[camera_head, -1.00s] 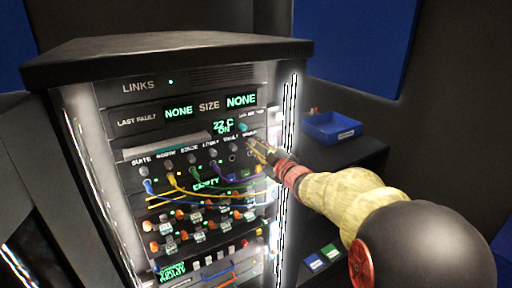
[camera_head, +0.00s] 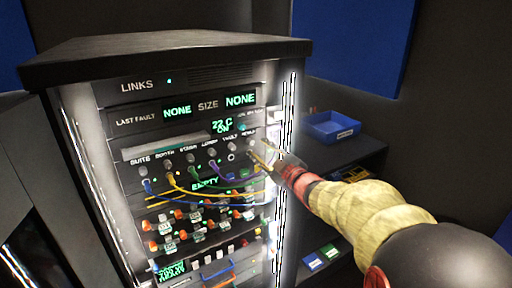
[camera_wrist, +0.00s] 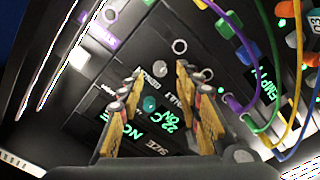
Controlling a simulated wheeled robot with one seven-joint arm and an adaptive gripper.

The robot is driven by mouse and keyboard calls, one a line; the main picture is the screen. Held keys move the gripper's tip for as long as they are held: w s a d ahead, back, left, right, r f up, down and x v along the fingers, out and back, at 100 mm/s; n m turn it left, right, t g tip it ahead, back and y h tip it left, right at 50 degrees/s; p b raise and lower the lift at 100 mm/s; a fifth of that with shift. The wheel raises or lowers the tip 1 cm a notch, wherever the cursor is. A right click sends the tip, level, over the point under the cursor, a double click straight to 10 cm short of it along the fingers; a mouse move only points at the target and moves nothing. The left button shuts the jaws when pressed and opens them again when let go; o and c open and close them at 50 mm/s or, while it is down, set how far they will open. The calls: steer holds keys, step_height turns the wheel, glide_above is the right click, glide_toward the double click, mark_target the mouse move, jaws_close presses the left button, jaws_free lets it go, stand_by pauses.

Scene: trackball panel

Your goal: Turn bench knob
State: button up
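The rack panel (camera_head: 128,118) carries a row of labelled grey knobs with sockets below. The label at the right end is too blurred in the head view to read surely; its knob (camera_head: 250,142) is just above my gripper (camera_head: 262,158). In the wrist view, a grey knob (camera_wrist: 160,69) shows between the tips of my gripper (camera_wrist: 159,72), beside a label that looks like BENCH. The fingers are apart, with a gap on either side of that knob. I cannot tell how far the tips are from the panel.
A teal knob (camera_head: 241,127) sits by the 22 C ON display (camera_head: 222,126). Coloured cables (camera_head: 205,197) loop below the knobs. Orange and white knobs fill the lower rows. A blue bin (camera_head: 331,127) stands on the shelf to the right.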

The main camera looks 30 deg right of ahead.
steer(key=s, duration=0.7)
steer(key=shift+s, duration=0.35)
steer(key=shift+d, duration=0.15)
steer(key=s+d+f+m+g+h, duration=0.3)
steer(key=d+f+m+g+h, duration=0.15)
steer(key=d+f, duration=0.35)
steer(key=s+d+f+m+g+h, duration=0.2)
steer(key=s+f+m+g+h, duration=0.1)
steer(key=s+f+m+g, duration=0.4)
steer(key=s+a+g+y+p, duration=0.1)
steer(key=s+a+y, duration=0.2)
steer(key=s+a, duration=0.65)
steer(key=s+a+g+y+p, duration=0.1)
steer(key=s+a+y, duration=0.35)
steer(key=a, duration=0.85)
steer(key=s+a+r+n+t, duration=0.1)
steer(key=s+a+r+n, duration=0.1)
steer(key=a+r, duration=0.3)
steer(key=a, duration=0.2)
steer(key=shift+a+h, duration=0.3)
steer(key=shift+a, duration=0.05)
